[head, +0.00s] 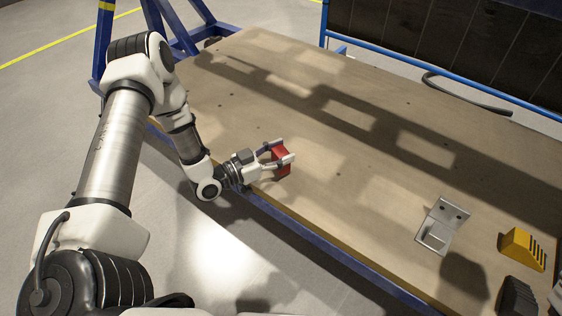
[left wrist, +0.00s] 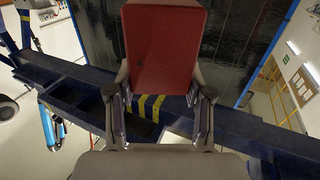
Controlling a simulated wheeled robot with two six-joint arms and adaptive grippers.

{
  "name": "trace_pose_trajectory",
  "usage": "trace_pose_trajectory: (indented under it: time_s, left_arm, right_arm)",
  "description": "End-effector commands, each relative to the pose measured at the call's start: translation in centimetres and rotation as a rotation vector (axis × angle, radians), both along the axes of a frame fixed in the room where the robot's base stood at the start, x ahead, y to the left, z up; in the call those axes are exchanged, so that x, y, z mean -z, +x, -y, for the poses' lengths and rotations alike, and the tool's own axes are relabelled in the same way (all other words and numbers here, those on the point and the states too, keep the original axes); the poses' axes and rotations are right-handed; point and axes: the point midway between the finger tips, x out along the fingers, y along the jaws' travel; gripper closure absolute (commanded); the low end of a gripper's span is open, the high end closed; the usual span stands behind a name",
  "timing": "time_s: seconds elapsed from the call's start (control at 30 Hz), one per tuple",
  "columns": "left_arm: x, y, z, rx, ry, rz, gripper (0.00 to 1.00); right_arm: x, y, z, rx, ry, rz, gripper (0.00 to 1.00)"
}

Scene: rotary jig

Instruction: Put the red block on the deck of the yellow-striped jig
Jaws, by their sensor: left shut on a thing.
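My left gripper (head: 278,162) is shut on the red block (head: 281,160) near the front left edge of a wide wooden deck (head: 330,200). I cannot tell whether the block touches the wood. In the left wrist view the red block (left wrist: 165,45) stands large between the two fingers of the left gripper (left wrist: 163,100). The deck sits in a blue frame (head: 345,258), and a blue post (head: 103,35) at the upper left carries a yellow band. Yellow and dark stripes (left wrist: 148,106) show beyond the fingers in the left wrist view.
A grey metal bracket (head: 442,226) and a yellow wedge with black stripes (head: 522,249) lie on the deck at the right. A blue rail and dark panel (head: 440,35) stand along the back. The middle of the deck is clear, crossed by shadows.

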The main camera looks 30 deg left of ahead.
Motion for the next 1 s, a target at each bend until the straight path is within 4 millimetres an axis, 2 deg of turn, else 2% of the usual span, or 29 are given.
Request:
trace_pose_trajectory:
  time_s: [0.03, 0.1, 0.43, 0.47, 0.5, 0.87, 1.0]
  left_arm:
    - [1.9, 0.0, 0.1, 0.001, 0.000, -0.001, 1.00]
    - [2.8, 0.0, 0.1, 0.001, 0.000, -0.001, 1.00]
    - [2.8, 0.0, 0.1, 0.000, 0.000, -0.001, 1.00]
    - [2.7, 0.0, 0.1, 0.000, 0.000, -0.002, 0.38]
    - [2.7, 0.0, 0.1, 0.000, 0.000, -0.002, 0.24]
    - [2.3, -0.1, 0.0, -0.001, 0.000, -0.001, 0.24]
    - [2.0, -1.9, -1.0, -0.005, -0.002, -0.003, 0.24]
  right_arm:
    - [1.6, 0.0, 0.0, 0.002, 0.000, 0.001, 0.28]
    - [2.4, 0.0, 0.0, 0.004, 0.000, 0.001, 0.28]
    - [2.2, 0.1, 0.0, 0.005, -0.001, 0.003, 0.28]
    - [2.1, 0.1, 0.0, 0.005, -0.001, 0.002, 0.28]
    - [2.1, 0.1, 0.0, 0.005, -0.001, 0.002, 0.28]
    - [1.8, 0.1, 0.1, 0.004, 0.000, 0.002, 0.28]
    - [0.5, 0.0, 0.0, 0.002, 0.000, 0.000, 0.28]
